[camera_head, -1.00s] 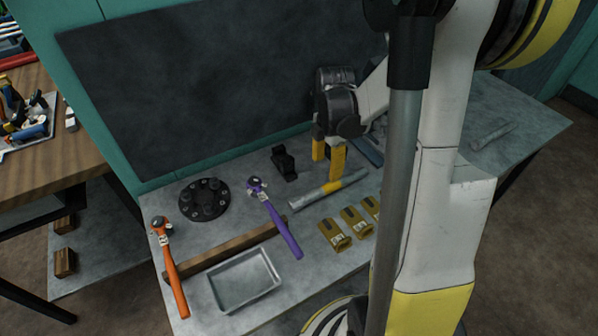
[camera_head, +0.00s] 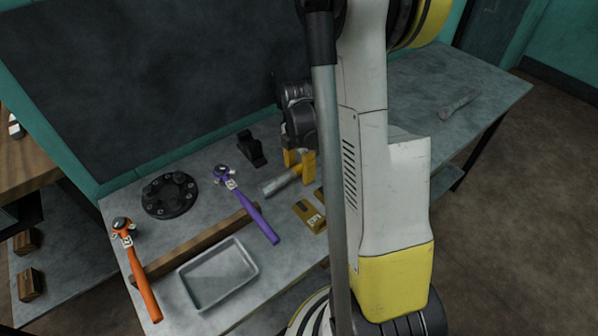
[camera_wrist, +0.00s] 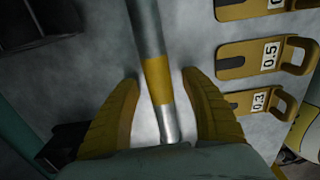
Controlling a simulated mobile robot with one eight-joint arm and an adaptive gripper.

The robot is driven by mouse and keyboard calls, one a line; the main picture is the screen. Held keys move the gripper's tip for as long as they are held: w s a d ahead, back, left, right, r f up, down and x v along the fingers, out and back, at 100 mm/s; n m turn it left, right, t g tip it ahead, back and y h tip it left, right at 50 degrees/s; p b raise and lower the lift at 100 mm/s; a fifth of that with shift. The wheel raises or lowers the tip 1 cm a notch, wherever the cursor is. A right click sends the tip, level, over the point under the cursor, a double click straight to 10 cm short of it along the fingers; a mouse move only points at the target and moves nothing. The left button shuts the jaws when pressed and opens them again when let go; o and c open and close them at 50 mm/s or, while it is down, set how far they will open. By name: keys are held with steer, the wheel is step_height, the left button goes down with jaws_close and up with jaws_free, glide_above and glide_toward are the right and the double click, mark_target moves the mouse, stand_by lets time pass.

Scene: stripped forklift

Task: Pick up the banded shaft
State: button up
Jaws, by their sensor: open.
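The banded shaft (camera_head: 279,182) is a grey metal rod lying on the grey bench. Its yellow band (camera_wrist: 159,80) shows in the wrist view; in the head view my gripper and arm hide its far part. My gripper (camera_head: 301,168) is open above the shaft with its yellow fingers down. In the wrist view my gripper (camera_wrist: 160,82) has one finger on each side of the shaft at the band. Gaps show on both sides, so it is not gripped. I cannot tell the exact fingertip height above the bench.
Yellow numbered tags (camera_wrist: 262,58) lie close right of the right finger. A purple-handled ratchet (camera_head: 250,206), a black bracket (camera_head: 251,149) and a dark round flange (camera_head: 169,195) lie to the left. A metal tray (camera_head: 218,274) and an orange-handled tool (camera_head: 137,270) are nearer the front.

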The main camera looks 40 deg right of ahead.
jaws_close()
steer(key=shift+r, duration=0.15)
